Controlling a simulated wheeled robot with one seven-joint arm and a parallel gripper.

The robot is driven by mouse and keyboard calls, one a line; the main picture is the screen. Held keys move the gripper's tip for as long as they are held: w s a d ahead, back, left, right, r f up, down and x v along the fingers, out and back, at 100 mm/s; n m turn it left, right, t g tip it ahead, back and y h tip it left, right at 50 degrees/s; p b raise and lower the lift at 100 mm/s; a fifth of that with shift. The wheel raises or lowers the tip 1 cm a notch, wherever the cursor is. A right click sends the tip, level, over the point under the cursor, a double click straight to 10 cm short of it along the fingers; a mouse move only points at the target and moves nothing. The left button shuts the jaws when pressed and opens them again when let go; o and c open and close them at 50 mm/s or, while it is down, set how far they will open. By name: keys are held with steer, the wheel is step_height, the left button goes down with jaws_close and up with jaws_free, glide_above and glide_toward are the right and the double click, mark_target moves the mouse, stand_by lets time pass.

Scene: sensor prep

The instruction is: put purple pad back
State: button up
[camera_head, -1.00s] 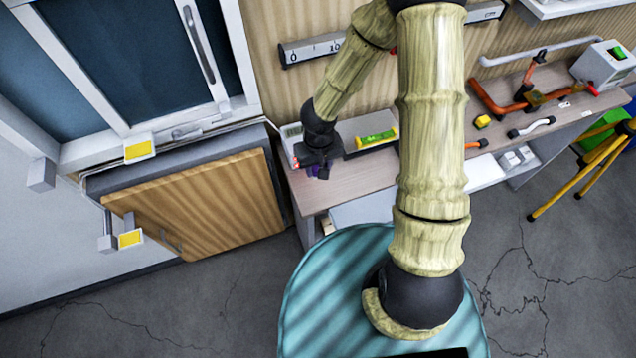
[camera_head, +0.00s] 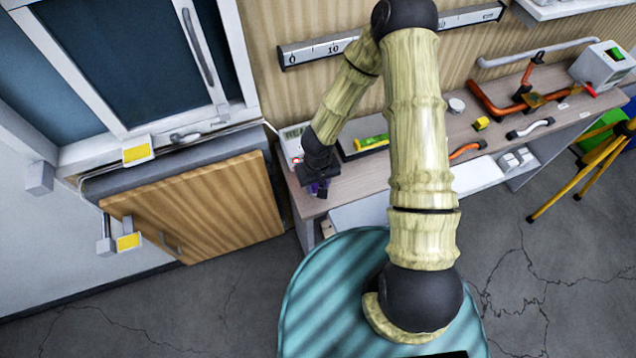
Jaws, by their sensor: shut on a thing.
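My gripper (camera_head: 318,185) is over the left end of the wooden bench (camera_head: 362,177), near its front edge. It is shut on the purple pad (camera_head: 319,188), of which only a small dark purple part shows below the fingers. The rest of the pad is hidden by the gripper. I cannot tell whether the pad touches the bench top.
A white device (camera_head: 293,136) with a display stands behind my gripper. A tray with a green-yellow level (camera_head: 371,142) lies to the right. A wooden cabinet door (camera_head: 205,210) is at left.

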mark_target(318, 184)
steer(key=shift+f, duration=0.3)
steer(key=shift+f, duration=0.1)
steer(key=o, duration=0.9)
steer(key=shift+r, duration=0.2)
step_height(318, 184, up, 12)
steer(key=shift+f+p, duration=0.1)
steer(key=shift+p, duration=0.55)
